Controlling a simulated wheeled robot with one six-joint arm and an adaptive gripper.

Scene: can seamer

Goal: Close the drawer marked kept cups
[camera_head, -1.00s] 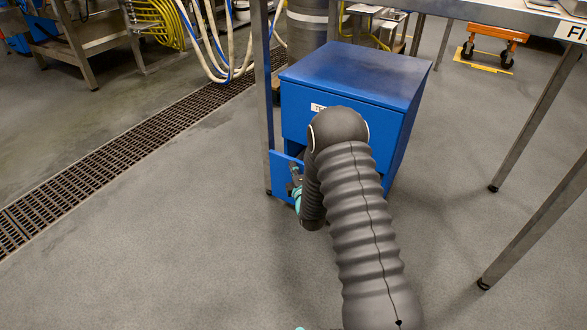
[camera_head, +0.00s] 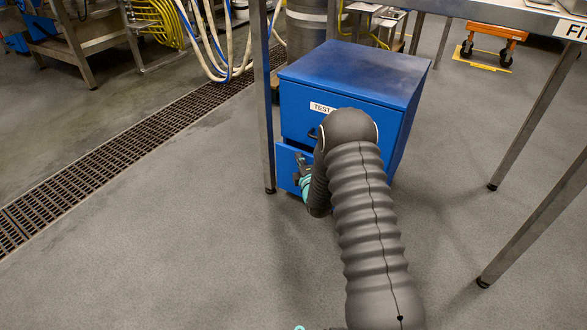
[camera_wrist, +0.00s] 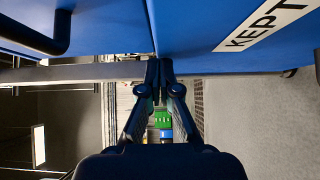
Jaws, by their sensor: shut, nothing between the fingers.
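The drawer marked kept cups is the lower blue drawer (camera_head: 287,165) of the cabinet, partly hidden behind my arm in the head view. My gripper (camera_head: 298,172) is shut and empty, at the left part of this front. In the wrist view the closed fingertips (camera_wrist: 158,68) are at the front near the seam; contact is unclear.
The upper drawer (camera_head: 300,112) has a label starting "TEST" and a dark handle (camera_wrist: 62,35). A steel table leg (camera_head: 265,120) stands close to the cabinet's left side. Other table legs (camera_head: 530,125) stand at right. The floor in front is clear.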

